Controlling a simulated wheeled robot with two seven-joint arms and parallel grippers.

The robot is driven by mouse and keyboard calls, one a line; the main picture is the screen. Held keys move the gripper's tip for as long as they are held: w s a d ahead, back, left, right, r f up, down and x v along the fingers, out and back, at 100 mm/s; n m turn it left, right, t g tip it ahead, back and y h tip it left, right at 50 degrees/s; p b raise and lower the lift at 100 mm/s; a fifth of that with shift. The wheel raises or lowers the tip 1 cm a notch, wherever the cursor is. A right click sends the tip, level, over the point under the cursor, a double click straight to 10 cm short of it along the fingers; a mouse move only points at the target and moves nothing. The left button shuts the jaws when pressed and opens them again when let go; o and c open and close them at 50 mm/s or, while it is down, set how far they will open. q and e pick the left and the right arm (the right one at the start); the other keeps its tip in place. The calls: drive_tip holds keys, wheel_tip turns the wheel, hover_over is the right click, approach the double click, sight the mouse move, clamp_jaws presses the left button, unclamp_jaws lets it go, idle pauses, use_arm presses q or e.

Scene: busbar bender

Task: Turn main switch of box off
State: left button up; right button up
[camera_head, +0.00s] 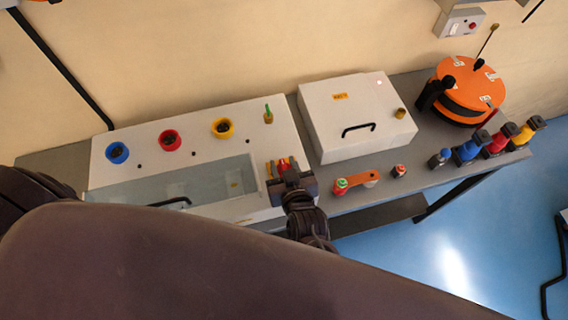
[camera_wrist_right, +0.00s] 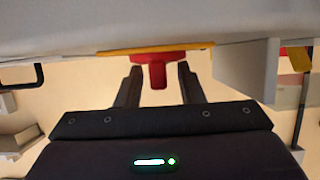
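The white box (camera_head: 195,142) stands on the table with blue, red and yellow round sockets on top. The red and yellow main switch (camera_head: 283,163) is at its right end, partly hidden by my right gripper. In the right wrist view, the red switch handle (camera_wrist_right: 154,70) sticks out from a yellow plate (camera_wrist_right: 120,51). My right gripper (camera_head: 287,173) is at the switch. Its two fingers are apart, one on each side of the red handle, with a visible gap on both sides. My left gripper is not in view.
A second white case (camera_head: 325,110) with a black handle stands right of the box. Further right are an orange and black reel (camera_head: 470,85) and several coloured connectors (camera_head: 500,140). A red-and-green-ended orange piece (camera_head: 357,181) lies near the front edge of the table.

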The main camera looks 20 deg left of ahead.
drive_tip(key=shift+c, duration=0.3)
clamp_jaws()
